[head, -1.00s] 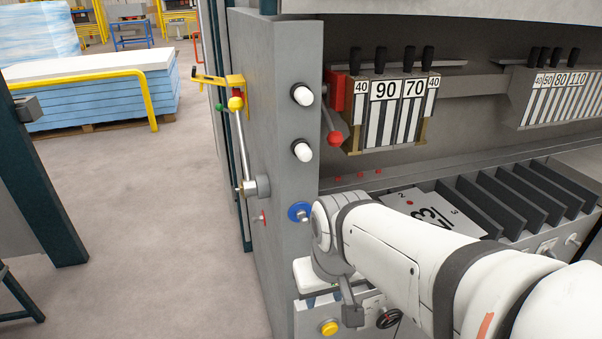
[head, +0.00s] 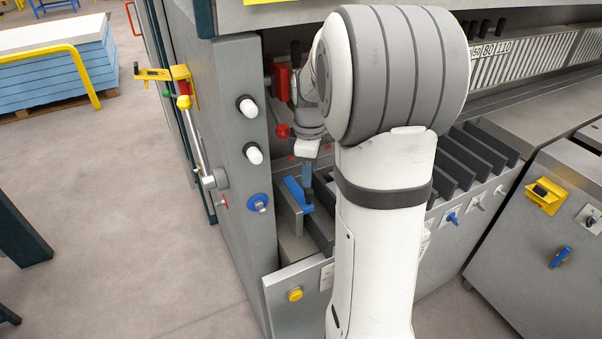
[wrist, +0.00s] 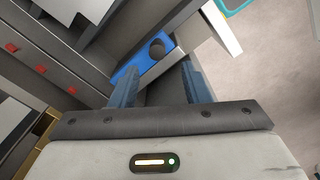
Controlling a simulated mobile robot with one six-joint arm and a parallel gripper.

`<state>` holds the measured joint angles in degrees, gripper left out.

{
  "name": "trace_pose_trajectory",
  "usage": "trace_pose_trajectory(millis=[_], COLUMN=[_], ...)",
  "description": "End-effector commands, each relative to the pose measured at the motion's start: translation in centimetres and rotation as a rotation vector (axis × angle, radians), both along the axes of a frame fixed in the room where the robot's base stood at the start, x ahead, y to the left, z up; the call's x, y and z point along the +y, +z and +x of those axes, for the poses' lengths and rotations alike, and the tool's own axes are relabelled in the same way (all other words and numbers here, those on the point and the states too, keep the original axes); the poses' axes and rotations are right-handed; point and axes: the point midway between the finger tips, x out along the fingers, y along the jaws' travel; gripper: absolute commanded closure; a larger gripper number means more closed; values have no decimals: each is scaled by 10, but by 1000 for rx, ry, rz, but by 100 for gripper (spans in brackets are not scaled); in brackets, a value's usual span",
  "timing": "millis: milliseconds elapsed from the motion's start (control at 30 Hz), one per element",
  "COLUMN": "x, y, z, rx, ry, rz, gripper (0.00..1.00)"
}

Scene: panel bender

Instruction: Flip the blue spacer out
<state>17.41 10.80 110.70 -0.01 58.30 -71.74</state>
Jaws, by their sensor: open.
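The blue spacer (head: 292,190) is a small flat blue piece on the top edge of the leftmost grey divider, with a dark knob on it. In the wrist view the blue spacer (wrist: 128,74) lies just beyond my fingertips, and its round dark knob (wrist: 157,48) shows ahead of the gap between them. My gripper (head: 306,172) points down just above the spacer in the head view. In the wrist view my gripper (wrist: 158,76) is open with nothing between its fingers. My arm hides part of the slots and the tool rack behind.
Grey dividers (head: 482,150) form a row of slots to the right. The machine's side panel (head: 238,150) stands close on the left, with white knobs (head: 250,130) and a blue knob (head: 258,203). A red-ball lever (head: 283,131) is near my wrist.

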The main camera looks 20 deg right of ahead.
Motion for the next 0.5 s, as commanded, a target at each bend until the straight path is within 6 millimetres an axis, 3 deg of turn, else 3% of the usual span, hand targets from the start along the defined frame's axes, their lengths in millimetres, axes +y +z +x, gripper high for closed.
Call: trace_pose_trajectory(millis=[167, 500], x=[-5, -4], y=[-12, -63], z=[3, 3], rx=[7, 7], ry=[26, 26], rz=[2, 2], gripper=[57, 57])
